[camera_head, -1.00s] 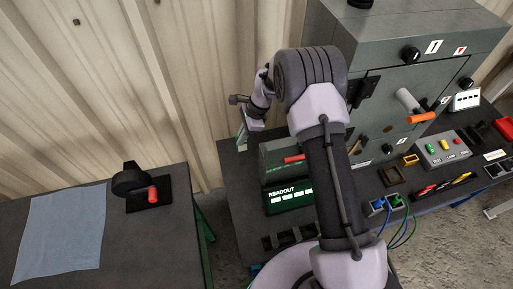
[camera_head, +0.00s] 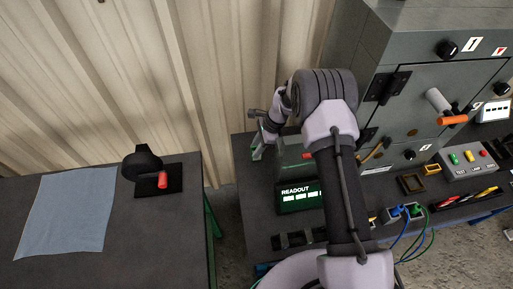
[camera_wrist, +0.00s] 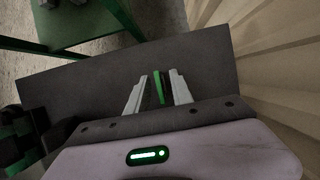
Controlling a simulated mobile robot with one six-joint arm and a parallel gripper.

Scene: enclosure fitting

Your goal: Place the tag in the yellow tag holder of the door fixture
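My gripper (camera_head: 258,146) is low over the far left end of the dark workbench. In the wrist view, its two pale fingers (camera_wrist: 158,88) stand apart. A thin green strip (camera_wrist: 159,87), possibly the tag seen edge-on, shows between them with dark gaps on both sides. I cannot tell whether it stands on the bench. A small yellow frame (camera_head: 432,169), which may be the yellow tag holder, is by the foot of the grey cabinet (camera_head: 430,95) with its door. The cabinet door is closed, with an orange-tipped handle (camera_head: 452,120).
A readout box (camera_head: 300,197) stands right of my gripper, close to my arm. A button box (camera_head: 468,158), a dark tray (camera_head: 411,184) and cables crowd the bench at right. A separate table (camera_head: 150,235) at left holds a blue cloth (camera_head: 68,212) and a black stand (camera_head: 150,176).

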